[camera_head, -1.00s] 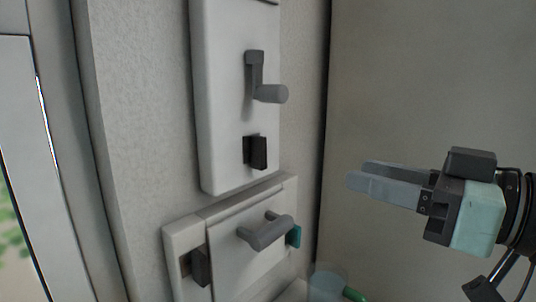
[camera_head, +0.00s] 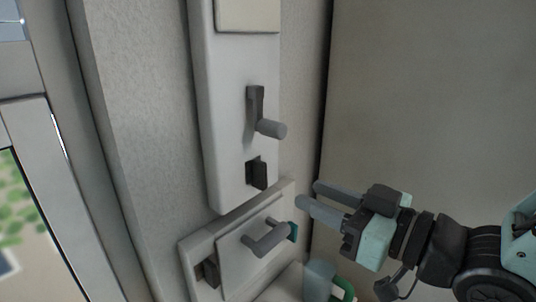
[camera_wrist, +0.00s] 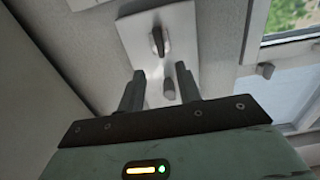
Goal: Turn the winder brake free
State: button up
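An upper white panel (camera_head: 230,150) on the wall carries a grey lever with a round peg (camera_head: 269,128) and a dark block (camera_head: 257,173) below it. A lower white panel (camera_head: 235,273) carries a grey T-shaped handle (camera_head: 266,241). No label shows which part is the winder brake. My gripper (camera_head: 308,195) is open and empty, to the right of the panels, below the lever's peg, apparently apart from them. In the wrist view, a grey peg end (camera_wrist: 169,89) shows between the fingers, with a dark piece (camera_wrist: 158,42) on a white panel beyond.
The lower panel has a dark block (camera_head: 207,273) at its left and a teal piece (camera_head: 293,231) at its right. A translucent cup-like thing (camera_head: 318,279) and a green item (camera_head: 345,289) sit low beside it. A window (camera_head: 28,215) is at left; a plain wall (camera_head: 430,90) is at right.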

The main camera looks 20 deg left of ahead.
aim_at(265, 174)
jog(key=p+x, duration=0.3)
jog(key=x, duration=0.6)
jog(key=shift+a+p, duration=0.2)
jog(key=shift+p, duration=0.1)
jog(key=shift+w+a, duration=0.25)
jog(key=shift+a, duration=0.25)
grip_shut()
